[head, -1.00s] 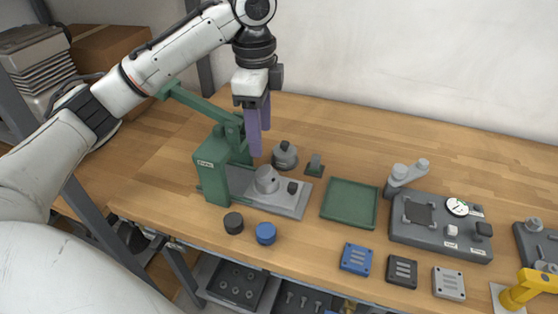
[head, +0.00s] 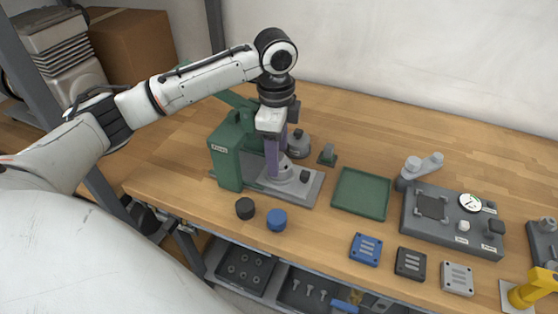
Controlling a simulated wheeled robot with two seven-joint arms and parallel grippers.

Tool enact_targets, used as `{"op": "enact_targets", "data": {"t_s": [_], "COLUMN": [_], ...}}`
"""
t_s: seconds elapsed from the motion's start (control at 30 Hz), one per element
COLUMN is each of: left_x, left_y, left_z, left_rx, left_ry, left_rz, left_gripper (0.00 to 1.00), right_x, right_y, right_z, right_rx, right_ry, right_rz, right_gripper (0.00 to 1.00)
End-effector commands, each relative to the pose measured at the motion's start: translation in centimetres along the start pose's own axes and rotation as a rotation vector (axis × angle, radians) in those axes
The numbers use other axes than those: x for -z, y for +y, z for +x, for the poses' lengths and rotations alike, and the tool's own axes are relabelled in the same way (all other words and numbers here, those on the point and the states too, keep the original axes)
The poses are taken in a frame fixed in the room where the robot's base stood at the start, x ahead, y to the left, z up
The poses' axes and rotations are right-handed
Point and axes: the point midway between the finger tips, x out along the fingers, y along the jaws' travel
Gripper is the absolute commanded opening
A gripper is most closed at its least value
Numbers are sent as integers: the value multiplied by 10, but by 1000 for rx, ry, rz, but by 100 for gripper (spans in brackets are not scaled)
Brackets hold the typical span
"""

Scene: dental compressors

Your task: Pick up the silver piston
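A grey-silver cylinder (head: 288,173), which looks like the silver piston, stands upright on the grey base plate of the green press (head: 227,155). My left gripper (head: 277,172) points down with its purple fingers at the cylinder. The near finger covers part of the cylinder's left side, and the far finger is mostly hidden behind. I cannot tell whether the fingers touch or grip it. My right gripper is not in view.
Behind the gripper stand a round grey part (head: 299,146) and a small green block with a grey top (head: 327,155). An empty green tray (head: 361,194) lies to the right. A black cap (head: 245,208) and a blue cap (head: 276,220) stand in front. A grey gauge fixture (head: 452,226) is further right.

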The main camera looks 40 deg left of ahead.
Motion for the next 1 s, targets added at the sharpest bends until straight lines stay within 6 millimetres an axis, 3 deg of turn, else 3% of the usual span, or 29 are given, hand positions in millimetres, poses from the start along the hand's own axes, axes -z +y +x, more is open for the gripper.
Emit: {"op": "enact_targets", "data": {"t_s": [0.07, 0.33, 0.67, 1.0], "left_x": [0, 0, 1, 1], "left_y": [0, 0, -2, -4], "left_z": [0, 0, -10, -76], "left_rx": [0, 0, 4, 4], "left_ry": [0, 0, 2, 3], "left_rz": [0, -1, -1, 0], "left_gripper": [52, 9, 9, 9], "right_x": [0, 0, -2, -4], "right_y": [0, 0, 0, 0], "right_z": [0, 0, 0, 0], "right_rx": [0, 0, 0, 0], "right_ry": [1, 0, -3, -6], "right_rz": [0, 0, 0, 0], "right_gripper": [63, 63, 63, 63]}}
